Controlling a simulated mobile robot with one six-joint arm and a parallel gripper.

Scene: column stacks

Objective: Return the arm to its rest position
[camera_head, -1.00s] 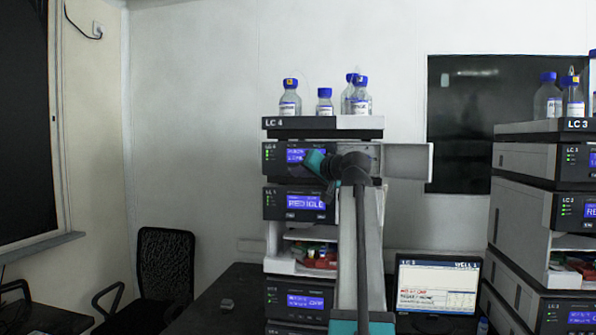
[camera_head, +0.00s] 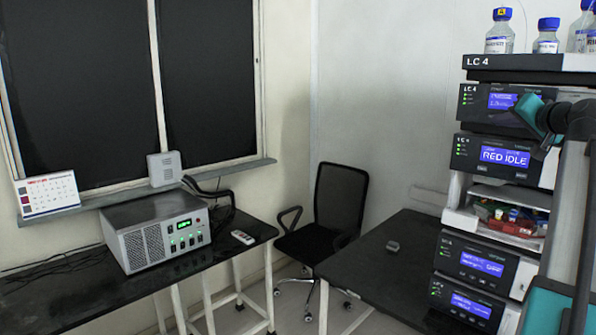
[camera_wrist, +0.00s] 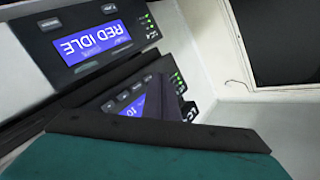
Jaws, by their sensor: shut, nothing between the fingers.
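My arm stands at the right edge of the head view, in front of the LC 4 stack (camera_head: 487,141). Its teal wrist part is level with the stack's upper modules. In the wrist view the dark fingertips of my gripper (camera_wrist: 165,98) are together and empty, above the teal housing. They show against the stack's front, whose blue "RED IDLE" display (camera_wrist: 92,40) appears tilted. I cannot tell the gap between the fingers and the stack. In the head view the fingertips are not clear.
Blue-capped bottles (camera_head: 499,32) stand on top of the stack. An open module holds coloured items (camera_head: 512,217). A dark bench (camera_head: 385,258) lies left of the stack, with a black chair (camera_head: 335,215) beyond. A grey instrument box (camera_head: 157,232) sits on the left bench.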

